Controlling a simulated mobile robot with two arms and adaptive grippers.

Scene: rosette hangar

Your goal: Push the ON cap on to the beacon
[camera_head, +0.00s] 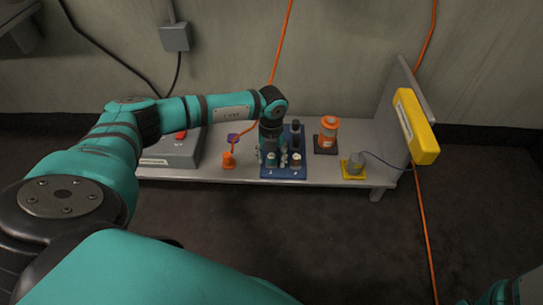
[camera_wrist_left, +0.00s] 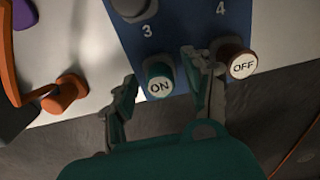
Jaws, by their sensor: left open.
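The ON cap (camera_wrist_left: 159,82) is dark green with a white top marked ON. It stands at the front edge of the blue panel (camera_wrist_left: 185,35), below the number 3. My left gripper (camera_wrist_left: 160,68) is open, with one finger on each side of the ON cap; I cannot tell whether they touch it. In the head view the left gripper (camera_head: 270,152) points down over the blue panel (camera_head: 284,173) and partly hides it. An orange lamp-like cylinder (camera_head: 328,132), likely the beacon, stands on a dark base right of the panel. My right gripper is out of view.
A reddish OFF cap (camera_wrist_left: 239,62) stands close to the right finger. An orange peg (camera_head: 228,160) is left of the panel. A grey knob on a yellow base (camera_head: 353,168) and an upright yellow block (camera_head: 416,127) are to the right. The bench's front edge is close.

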